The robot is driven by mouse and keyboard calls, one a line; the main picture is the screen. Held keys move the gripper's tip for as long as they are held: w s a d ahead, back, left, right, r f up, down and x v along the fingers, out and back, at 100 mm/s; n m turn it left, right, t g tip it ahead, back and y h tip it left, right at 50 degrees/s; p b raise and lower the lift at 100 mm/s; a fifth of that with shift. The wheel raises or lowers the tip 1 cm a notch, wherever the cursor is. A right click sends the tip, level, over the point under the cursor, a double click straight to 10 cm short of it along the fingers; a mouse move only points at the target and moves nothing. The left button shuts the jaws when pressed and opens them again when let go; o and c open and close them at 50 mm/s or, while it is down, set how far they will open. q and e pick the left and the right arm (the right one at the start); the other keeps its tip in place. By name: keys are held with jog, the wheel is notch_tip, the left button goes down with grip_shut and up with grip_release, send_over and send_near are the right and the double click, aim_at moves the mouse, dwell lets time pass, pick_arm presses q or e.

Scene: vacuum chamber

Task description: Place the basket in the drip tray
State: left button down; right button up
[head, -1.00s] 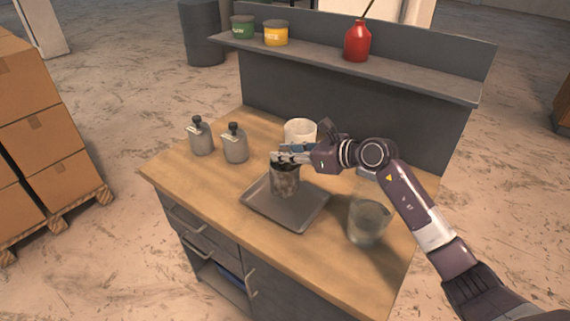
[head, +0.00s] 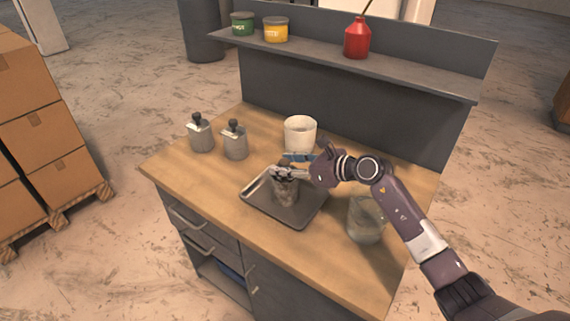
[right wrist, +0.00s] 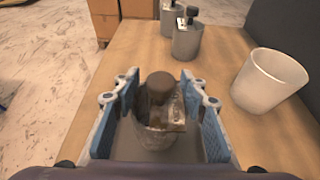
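The basket (head: 285,190) is a small dark, mottled cylinder. It stands upright within the flat grey drip tray (head: 256,200) on the bench. My right gripper (head: 284,173) is at the basket's top. In the right wrist view, its two blue-padded fingers (right wrist: 160,88) are spread on either side of the basket (right wrist: 155,134) and its dark rounded top piece, with gaps visible on both sides. Part of the basket's upper edge is hidden by the fingers in the head view. My left gripper is not in view.
A white cup (head: 300,136) stands behind the tray, and a glass beaker (head: 366,222) stands right of it under my right arm. Two grey capped bottles (head: 201,137) are at the back left. A shelf (head: 340,58) with cans and a red bottle (head: 357,38) runs above.

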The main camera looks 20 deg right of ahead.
jog(key=shift+r, duration=0.1)
jog(key=shift+s+d, duration=0.1)
jog(key=b+v, duration=0.2)
jog(key=v, duration=0.9)
jog(key=shift+s+d+r+b, duration=0.2)
jog(key=shift+s+b, duration=0.1)
jog(key=shift+b, duration=0.1)
jog(key=shift+r, duration=0.1)
